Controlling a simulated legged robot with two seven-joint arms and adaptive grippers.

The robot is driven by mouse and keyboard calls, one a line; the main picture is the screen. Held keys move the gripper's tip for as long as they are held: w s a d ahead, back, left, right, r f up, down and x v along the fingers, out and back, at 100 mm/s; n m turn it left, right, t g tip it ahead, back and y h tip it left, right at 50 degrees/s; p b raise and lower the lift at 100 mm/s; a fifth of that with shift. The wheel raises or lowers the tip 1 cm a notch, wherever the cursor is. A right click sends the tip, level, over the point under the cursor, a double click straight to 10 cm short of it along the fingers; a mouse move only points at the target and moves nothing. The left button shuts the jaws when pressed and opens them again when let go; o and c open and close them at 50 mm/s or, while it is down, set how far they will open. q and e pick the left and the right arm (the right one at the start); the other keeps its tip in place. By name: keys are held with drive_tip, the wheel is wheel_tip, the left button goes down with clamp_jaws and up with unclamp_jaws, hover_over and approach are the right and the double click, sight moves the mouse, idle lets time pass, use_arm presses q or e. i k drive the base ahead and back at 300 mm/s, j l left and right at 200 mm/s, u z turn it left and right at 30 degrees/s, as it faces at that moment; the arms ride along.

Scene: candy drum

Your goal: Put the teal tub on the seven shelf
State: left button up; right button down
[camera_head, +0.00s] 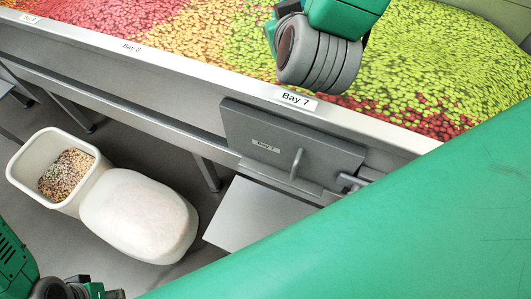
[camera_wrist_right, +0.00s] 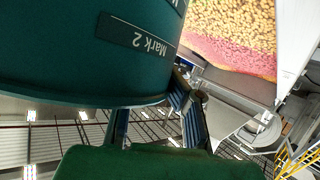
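The teal tub (camera_wrist_right: 70,50) fills the upper left of the right wrist view, with a "Mark 2" plate on its curved side. My right gripper (camera_wrist_right: 155,112) has its dark fingers at the tub's lower edge and appears closed on it; the exact contact is partly hidden. I cannot make out the tub in the head view. The pale shelf (camera_head: 258,213) juts out below the grey Bay 7 door (camera_head: 270,140). It looks bare, but my green arm may hide its right part. My left gripper (camera_head: 85,290) shows only partly at the bottom left; its fingertips are unclear.
A white bin (camera_head: 22,172) holds mixed pellets, beside a rounded pale lid-like shape (camera_head: 140,215). The long trough of coloured candy (camera_head: 215,35) runs along the back. Its metal rim carries a Bay 7 label (camera_head: 297,100). The Bay 7 door has a handle and latch.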

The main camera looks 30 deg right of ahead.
sight(274, 227)
drive_tip(key=k+j, duration=0.35)
drive_tip(key=k+u, duration=0.1)
drive_tip(key=k, duration=1)
drive_tip(key=i+j, duration=0.15)
drive_tip(key=i, duration=0.3)
